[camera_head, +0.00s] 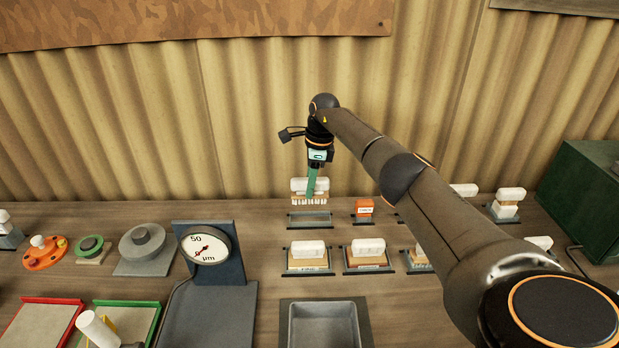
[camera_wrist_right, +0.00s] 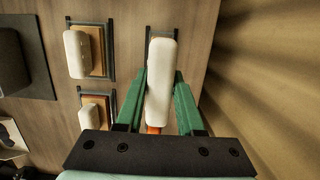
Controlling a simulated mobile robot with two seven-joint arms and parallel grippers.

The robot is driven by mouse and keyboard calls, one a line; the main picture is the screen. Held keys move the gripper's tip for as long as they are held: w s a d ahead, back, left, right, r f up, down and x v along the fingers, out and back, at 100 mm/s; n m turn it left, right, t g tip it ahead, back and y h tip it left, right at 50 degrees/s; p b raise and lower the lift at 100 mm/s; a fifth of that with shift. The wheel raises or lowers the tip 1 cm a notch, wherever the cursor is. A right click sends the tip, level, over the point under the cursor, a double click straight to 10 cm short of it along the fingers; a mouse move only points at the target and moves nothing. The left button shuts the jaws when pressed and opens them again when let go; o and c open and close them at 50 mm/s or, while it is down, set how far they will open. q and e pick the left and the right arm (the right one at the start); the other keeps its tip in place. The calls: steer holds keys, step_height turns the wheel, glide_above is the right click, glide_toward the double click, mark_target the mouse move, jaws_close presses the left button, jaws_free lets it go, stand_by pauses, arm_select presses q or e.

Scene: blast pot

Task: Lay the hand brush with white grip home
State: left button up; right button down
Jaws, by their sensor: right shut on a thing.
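My right gripper (camera_head: 311,184) is shut on the white grip of a hand brush (camera_head: 298,185), with pale bristles pointing down. The brush hangs upright just above and behind an empty dark holder (camera_head: 309,225) in the back row. In the right wrist view, the green fingers of my right gripper (camera_wrist_right: 160,82) stand on both sides of the white grip (camera_wrist_right: 161,65). Part of the holder frame (camera_wrist_right: 148,38) shows beyond the grip. Whether the brush touches the holder is unclear. My left gripper is not in view.
Other white-gripped brushes (camera_head: 307,249) (camera_head: 368,247) sit in holders in front. A grey bin (camera_head: 324,328), a dial gauge (camera_head: 205,246) and a green box (camera_head: 583,200) stand around. The corrugated wall (camera_head: 250,130) is close behind.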

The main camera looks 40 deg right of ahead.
steer(key=shift+d+f, duration=0.1)
steer(key=shift+f, duration=0.05)
stand_by(0.3)
steer(key=shift+f+b, duration=1.85)
steer(key=shift+f, duration=0.3)
steer(key=shift+f, duration=0.1)
steer(key=shift+f, duration=0.1)
steer(key=shift+b, duration=0.3)
